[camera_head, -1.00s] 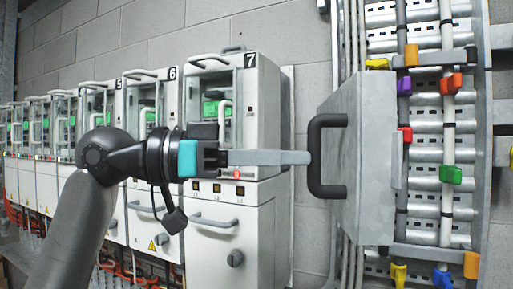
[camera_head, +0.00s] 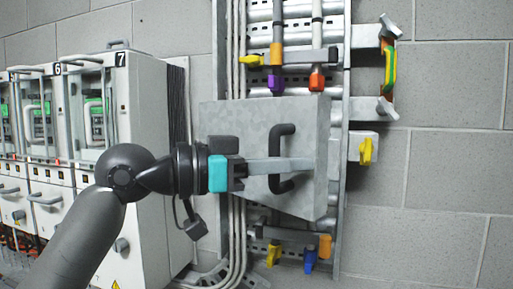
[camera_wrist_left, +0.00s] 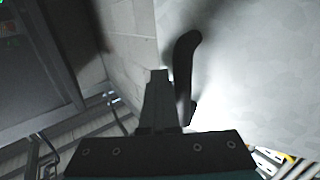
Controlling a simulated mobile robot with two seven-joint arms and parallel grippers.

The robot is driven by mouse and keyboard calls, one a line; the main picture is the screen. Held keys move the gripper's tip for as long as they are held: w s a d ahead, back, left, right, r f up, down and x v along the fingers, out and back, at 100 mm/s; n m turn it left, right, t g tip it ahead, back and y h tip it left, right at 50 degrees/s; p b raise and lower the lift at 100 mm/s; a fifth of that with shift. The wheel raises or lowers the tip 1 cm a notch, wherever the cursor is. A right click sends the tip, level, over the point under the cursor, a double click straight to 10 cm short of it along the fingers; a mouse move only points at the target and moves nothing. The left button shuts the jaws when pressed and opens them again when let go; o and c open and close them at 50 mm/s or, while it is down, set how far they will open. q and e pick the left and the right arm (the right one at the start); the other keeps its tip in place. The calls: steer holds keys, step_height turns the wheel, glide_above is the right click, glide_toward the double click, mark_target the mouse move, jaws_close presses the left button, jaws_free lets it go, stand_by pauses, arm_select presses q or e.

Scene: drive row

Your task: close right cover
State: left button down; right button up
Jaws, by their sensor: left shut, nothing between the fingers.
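The right cover (camera_head: 262,125) is a grey box-like panel with a dark handle (camera_head: 284,130) on its front. It now faces me more squarely and hides the middle of the cable ladder. My left gripper (camera_head: 312,164) is shut and empty. Its fingers cross the handle in the head view; I cannot tell whether they touch it. In the left wrist view the fingers (camera_wrist_left: 158,100) lie beside the dark handle (camera_wrist_left: 184,75), with the pale cover (camera_wrist_left: 250,70) behind it. My right gripper is not in view.
A row of drive cabinets (camera_head: 150,110) stands at the left. The cable ladder (camera_head: 335,70) carries coloured clamps, including a yellow one (camera_head: 366,151). A bracket with a green-yellow piece (camera_head: 389,65) juts out at the upper right. The block wall (camera_head: 450,180) at the right is bare.

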mark_target(327, 154)
arm_select(q)
steer(key=w+d+p, duration=0.1)
steer(key=w+d, duration=0.2)
steer(key=w+d+p, duration=0.1)
steer(key=w+d, duration=0.2)
steer(key=shift+d+r, duration=0.2)
steer(key=shift+d, duration=0.15)
steer(key=shift+w+d+p, duration=0.35)
steer(key=shift+w+d, duration=0.05)
steer(key=shift+w, duration=0.15)
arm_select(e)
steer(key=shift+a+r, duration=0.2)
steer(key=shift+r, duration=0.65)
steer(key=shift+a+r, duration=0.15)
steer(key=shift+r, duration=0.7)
